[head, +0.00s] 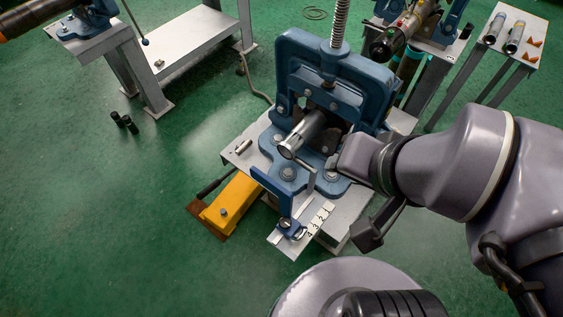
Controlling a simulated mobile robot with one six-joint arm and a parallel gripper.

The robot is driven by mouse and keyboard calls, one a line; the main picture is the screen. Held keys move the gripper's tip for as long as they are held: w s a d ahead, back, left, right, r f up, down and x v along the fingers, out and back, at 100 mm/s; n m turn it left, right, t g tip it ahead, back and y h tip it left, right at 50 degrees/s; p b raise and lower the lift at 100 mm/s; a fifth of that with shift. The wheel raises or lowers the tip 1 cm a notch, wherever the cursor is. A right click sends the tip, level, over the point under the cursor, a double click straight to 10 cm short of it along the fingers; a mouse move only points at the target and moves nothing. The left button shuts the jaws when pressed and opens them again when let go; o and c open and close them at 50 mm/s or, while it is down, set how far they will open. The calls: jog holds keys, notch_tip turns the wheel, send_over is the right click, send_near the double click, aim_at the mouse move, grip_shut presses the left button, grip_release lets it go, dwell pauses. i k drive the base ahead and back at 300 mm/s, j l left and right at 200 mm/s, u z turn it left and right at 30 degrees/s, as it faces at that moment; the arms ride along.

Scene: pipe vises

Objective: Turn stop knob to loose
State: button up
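The pipe vise (340,75) is blue and bolted to a grey stand, with a shiny metal pipe (305,132) held in its jaws. In front of it, a blue stop bracket (272,190) reaches down to a numbered scale plate (318,219). A small dark knob (285,224), which looks like the stop knob, sits at the bracket's lower end. Its setting is too small to read. My gripper (336,166) comes in from the right, beside the vise base, above and right of the knob and apart from it. Its fingertips are not clear, so I cannot tell whether it is open.
A yellow block (231,201) lies at the stand's left. Another stand (440,60) with a pipe and a small table (505,45) with parts are at the back right. A grey bench (185,45) stands at the back left.

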aim_at(284, 223)
jog(key=u, duration=0.85)
jog(key=k+j, duration=0.1)
jog(key=j, duration=0.25)
jog(key=k+j+u, duration=0.1)
jog(key=j, duration=0.3)
jog(key=k+j, duration=0.1)
jog(key=j, duration=0.25)
